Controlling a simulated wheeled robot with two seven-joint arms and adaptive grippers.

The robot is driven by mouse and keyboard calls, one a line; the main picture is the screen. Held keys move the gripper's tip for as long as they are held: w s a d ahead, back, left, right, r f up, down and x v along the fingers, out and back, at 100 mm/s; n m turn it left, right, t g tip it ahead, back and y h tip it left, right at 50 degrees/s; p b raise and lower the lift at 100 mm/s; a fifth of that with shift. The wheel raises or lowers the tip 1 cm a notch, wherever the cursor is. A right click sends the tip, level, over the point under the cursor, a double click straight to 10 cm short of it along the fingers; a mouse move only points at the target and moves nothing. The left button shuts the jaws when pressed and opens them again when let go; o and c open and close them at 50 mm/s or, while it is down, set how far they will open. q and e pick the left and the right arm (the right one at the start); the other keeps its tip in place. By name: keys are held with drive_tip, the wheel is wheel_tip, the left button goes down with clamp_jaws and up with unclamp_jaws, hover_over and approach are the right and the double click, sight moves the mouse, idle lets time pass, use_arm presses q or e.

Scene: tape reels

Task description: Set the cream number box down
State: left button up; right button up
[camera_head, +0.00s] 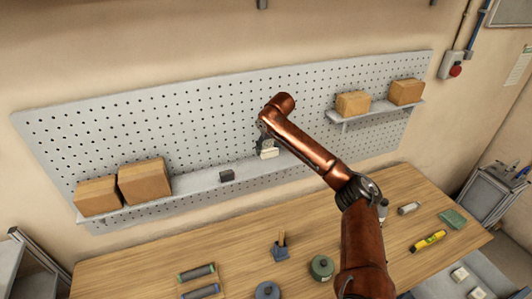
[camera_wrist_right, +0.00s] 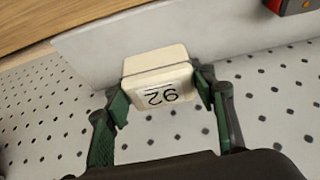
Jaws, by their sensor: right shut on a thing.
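The cream number box (camera_wrist_right: 158,82) shows a dark number that looks like 92, upside down in the right wrist view. My right gripper (camera_wrist_right: 160,92) is shut on it, with one green-padded finger at each side. In the head view the cream box (camera_head: 268,153) hangs below my right gripper (camera_head: 266,145), by the right part of the long grey shelf (camera_head: 200,186) on the pegboard. The wrist view shows the box against the plain grey shelf surface (camera_wrist_right: 230,40). I cannot tell whether it touches the shelf. My left gripper is not in view.
A small dark block (camera_head: 227,175) stands on the shelf left of the cream box. Cardboard boxes (camera_head: 144,181) fill the shelf's left end. A higher shelf (camera_head: 375,112) at right holds two more. The wooden table (camera_head: 130,268) below carries reels, tubes and a yellow tool (camera_head: 428,241).

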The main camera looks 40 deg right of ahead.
sight(266, 162)
drive_tip(key=shift+w+d+f, duration=0.1)
drive_tip(key=shift+w+f, duration=0.5)
drive_tip(key=shift+f, duration=0.15)
drive_tip(key=shift+w+d+f+p, duration=0.15)
drive_tip(key=shift+f+p, duration=0.4)
drive_tip(key=shift+f, duration=1.25)
drive_tip(key=o, duration=1.2)
drive_tip(key=shift+f, duration=0.1)
drive_tip(key=shift+r, duration=0.25)
drive_tip(key=b+v, duration=0.2)
drive_tip(key=v, duration=0.9)
drive_tip(key=shift+r, duration=0.4)
